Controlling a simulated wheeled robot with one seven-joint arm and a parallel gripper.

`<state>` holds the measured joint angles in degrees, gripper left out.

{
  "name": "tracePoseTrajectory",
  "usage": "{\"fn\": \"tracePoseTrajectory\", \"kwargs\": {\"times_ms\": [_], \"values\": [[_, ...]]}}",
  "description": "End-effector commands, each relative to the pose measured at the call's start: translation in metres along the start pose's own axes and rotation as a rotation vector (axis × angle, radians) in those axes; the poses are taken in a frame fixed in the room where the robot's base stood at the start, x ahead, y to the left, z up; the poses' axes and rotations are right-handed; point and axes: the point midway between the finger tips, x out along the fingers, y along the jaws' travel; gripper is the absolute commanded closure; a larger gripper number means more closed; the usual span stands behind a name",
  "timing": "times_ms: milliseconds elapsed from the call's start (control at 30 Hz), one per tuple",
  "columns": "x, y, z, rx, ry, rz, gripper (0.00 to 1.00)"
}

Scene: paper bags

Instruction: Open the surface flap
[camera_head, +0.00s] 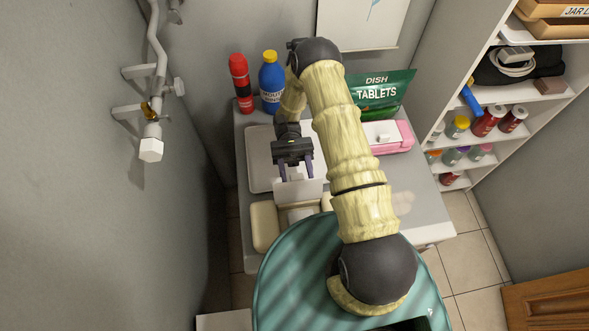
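My gripper (297,173) points down over the left part of the grey table. Its two dark fingers are apart, and nothing shows held between them. A small white upright panel (299,191) is just in front of and below the fingertips; it may be the flap, but I cannot tell for sure. I cannot tell whether the fingers touch it. A cream rounded piece (265,226) lies left of the panel, and part of another shows to its right. My arm and the green round body hide much of the table's middle and front.
A grey tray (257,172) lies beneath the gripper. Behind it stand a red bottle (240,84) and a blue bottle (272,86). A green tablets pouch (383,91) and a pink box (398,139) are right of my arm. Wall pipes are left; a stocked shelf is right.

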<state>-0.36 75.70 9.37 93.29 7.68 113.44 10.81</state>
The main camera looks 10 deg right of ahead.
Motion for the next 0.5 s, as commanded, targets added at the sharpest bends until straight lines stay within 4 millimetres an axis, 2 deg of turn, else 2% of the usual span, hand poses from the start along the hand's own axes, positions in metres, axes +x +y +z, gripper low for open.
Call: {"fn": "tracePoseTrajectory", "kwargs": {"times_ms": [333, 500], "values": [[0.001, -0.004, 0.002, 0.002, -0.002, 0.011, 0.47], [0.004, -0.004, 0.013, 0.002, -0.002, 0.011, 0.47]]}}
